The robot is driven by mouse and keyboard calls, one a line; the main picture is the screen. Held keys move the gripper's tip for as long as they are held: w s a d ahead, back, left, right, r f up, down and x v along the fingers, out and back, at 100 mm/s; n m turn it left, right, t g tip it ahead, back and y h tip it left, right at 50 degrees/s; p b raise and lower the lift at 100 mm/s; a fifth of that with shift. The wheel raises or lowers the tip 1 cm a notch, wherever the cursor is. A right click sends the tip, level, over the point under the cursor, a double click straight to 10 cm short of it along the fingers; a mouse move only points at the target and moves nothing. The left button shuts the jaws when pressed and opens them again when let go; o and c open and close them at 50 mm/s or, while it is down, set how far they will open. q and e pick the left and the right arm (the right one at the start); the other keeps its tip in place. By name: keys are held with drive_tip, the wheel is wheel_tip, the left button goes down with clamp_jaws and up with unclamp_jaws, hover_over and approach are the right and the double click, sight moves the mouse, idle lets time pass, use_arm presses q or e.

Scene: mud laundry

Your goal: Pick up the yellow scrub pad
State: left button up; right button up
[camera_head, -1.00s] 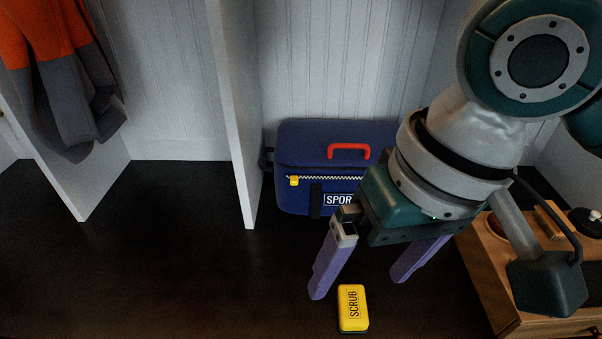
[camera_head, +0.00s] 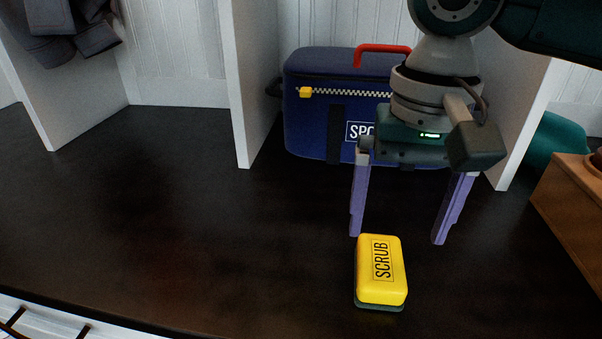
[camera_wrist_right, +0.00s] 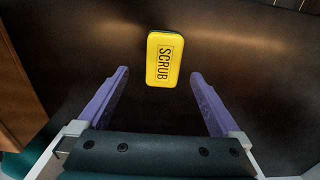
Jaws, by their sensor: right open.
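The yellow scrub pad (camera_head: 381,270) lies flat on the dark bench top, with a dark green underside and the word SCRUB on top. My right gripper (camera_head: 396,238) is open and empty, its two purple fingers pointing down just behind the pad in the head view. In the right wrist view the pad (camera_wrist_right: 164,59) lies ahead of the fingertips, roughly between their lines, and the open gripper (camera_wrist_right: 158,75) is apart from it. My left gripper is not in view.
A blue sports bag (camera_head: 318,120) with a red handle stands behind my right gripper. White dividers (camera_head: 243,90) rise from the bench. A wooden box (camera_head: 575,205) is at the right. The bench (camera_head: 190,220) left of the pad is clear.

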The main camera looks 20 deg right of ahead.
sight(382, 259)
wheel_tip(382, 259, down, 4)
drive_tip(key=shift+a+r+b, duration=0.1)
drive_tip(key=shift+r+b, duration=0.1)
drive_tip(key=shift+b, duration=0.7)
drive_tip(key=f+b, duration=0.4)
drive_tip(key=shift+w+f, duration=0.35)
drive_tip(key=shift+w, duration=0.05)
drive_tip(key=shift+r, duration=0.1)
drive_tip(key=c, duration=1.3)
drive_tip(key=shift+r, duration=0.1)
wheel_tip(382, 259, up, 20)
drive_tip(key=p, duration=1.1)
drive_tip(key=shift+p, duration=0.3)
